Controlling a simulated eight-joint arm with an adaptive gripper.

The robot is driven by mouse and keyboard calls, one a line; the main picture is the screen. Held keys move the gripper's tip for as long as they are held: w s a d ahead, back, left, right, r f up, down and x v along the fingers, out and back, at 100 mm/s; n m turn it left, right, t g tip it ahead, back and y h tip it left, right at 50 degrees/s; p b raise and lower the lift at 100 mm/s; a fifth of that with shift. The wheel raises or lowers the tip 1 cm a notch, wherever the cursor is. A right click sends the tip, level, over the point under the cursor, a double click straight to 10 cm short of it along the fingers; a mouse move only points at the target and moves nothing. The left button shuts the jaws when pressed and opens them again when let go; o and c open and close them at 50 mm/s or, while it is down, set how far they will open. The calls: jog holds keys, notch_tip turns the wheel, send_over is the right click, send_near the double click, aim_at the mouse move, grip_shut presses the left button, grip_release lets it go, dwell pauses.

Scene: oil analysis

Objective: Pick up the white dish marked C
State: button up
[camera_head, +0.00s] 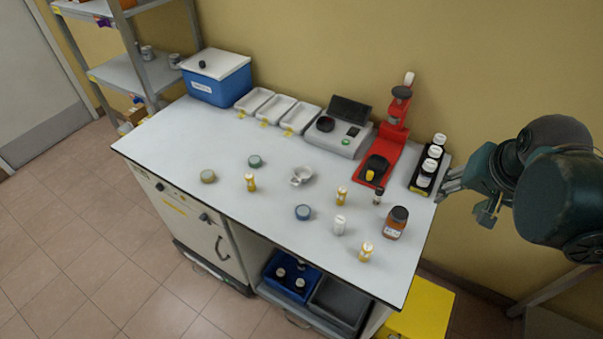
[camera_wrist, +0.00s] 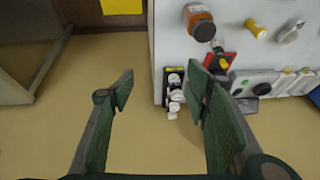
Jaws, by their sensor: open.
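Three white rectangular dishes stand in a row at the back of the bench: a left one (camera_head: 255,99), a middle one (camera_head: 277,108) and a right one (camera_head: 300,118). Each has a small yellow tag at its front; the letters are too small to read, so I cannot tell which is C. The dishes look empty. Some of them show at the right edge of the wrist view (camera_wrist: 286,84). My gripper (camera_head: 468,197) is open and empty, off the bench's right end, far from the dishes. Its two fingers stand wide apart in the wrist view (camera_wrist: 166,85).
A scale (camera_head: 338,137) and a red stand (camera_head: 384,150) lie between my gripper and the dishes. A rack of white-capped bottles (camera_head: 429,170) is nearest my gripper. A blue box (camera_head: 216,80) stands left of the dishes. Jars, vials and a brown bottle (camera_head: 396,222) occupy the front.

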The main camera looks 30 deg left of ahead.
jog(key=w+a+g+p, duration=0.1)
jog(key=w+a+p, duration=0.3)
jog(key=a, duration=0.7)
jog(key=g+h+p, duration=0.1)
jog(key=g+p, duration=0.2)
jog(key=p, duration=0.4)
send_near(297, 179)
jog(key=shift+w+d+f, duration=0.15)
jog(key=shift+w+d, duration=0.15)
jog(key=shift+w, duration=0.1)
jog(key=shift+s+a+f+g+p, duration=0.25)
jog(key=shift+a+f+g+p, duration=0.1)
jog(key=shift+a, duration=0.1)
jog(key=shift+f, duration=1.3)
jog(key=shift+f, duration=0.1)
